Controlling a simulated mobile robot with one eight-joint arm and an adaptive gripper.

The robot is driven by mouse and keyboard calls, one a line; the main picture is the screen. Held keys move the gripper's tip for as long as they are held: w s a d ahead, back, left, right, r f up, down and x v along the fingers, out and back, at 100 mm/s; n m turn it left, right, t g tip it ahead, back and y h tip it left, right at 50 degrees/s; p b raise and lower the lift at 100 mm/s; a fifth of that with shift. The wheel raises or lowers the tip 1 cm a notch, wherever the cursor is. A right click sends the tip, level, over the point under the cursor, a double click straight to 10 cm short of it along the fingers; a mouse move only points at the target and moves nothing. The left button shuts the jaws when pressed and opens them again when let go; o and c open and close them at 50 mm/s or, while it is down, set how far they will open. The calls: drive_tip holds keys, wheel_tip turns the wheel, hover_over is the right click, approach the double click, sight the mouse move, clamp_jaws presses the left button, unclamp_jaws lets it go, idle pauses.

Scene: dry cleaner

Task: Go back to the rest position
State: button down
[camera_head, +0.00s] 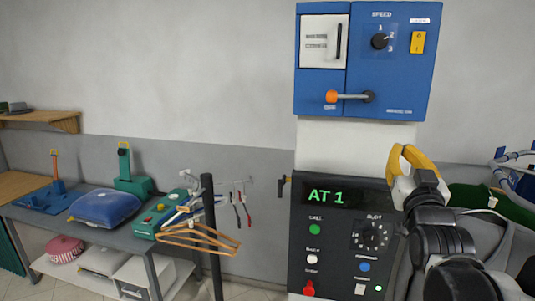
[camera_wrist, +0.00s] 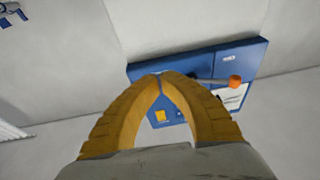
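My gripper (camera_head: 404,152) has yellow-orange fingers. It is raised in front of the wall, between the blue control box and the black panel, at the right of the head view. In the wrist view the two fingertips (camera_wrist: 161,80) meet, with nothing seen held between them. The blue control box (camera_head: 405,85) hangs on the wall above and left of the gripper. It also shows behind the fingers in the wrist view (camera_wrist: 200,65). Its lever with an orange knob (camera_head: 331,97) lies level, and the dial (camera_head: 379,41) points near 2.
The black panel (camera_head: 325,245) reads "AT 1" and stands close to my arm. A black post (camera_head: 211,240) with hangers (camera_head: 195,238) is left of it. Green cloth (camera_head: 478,203) lies at right.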

drive_tip(key=s+a+f+n+g+y+b, duration=0.1)
drive_tip(key=s+a+f+g+b, duration=0.3)
drive_tip(key=f, duration=1.2)
drive_tip(key=s+a+f+n+g+y+b, duration=0.1)
drive_tip(key=s+a+f+g+b, duration=0.4)
drive_tip(key=f, duration=1.2)
drive_tip(key=s+a+f+g+y+b, duration=0.2)
drive_tip(key=s+a+f+g+b, duration=0.2)
drive_tip(key=s+f+b, duration=0.6)
wheel_tip(320, 180, down, 6)
drive_tip(key=s, duration=0.3)
drive_tip(key=shift+a+f+n+y, duration=0.15)
drive_tip(key=shift+f+n+y, duration=0.1)
drive_tip(key=shift+n+y, duration=0.15)
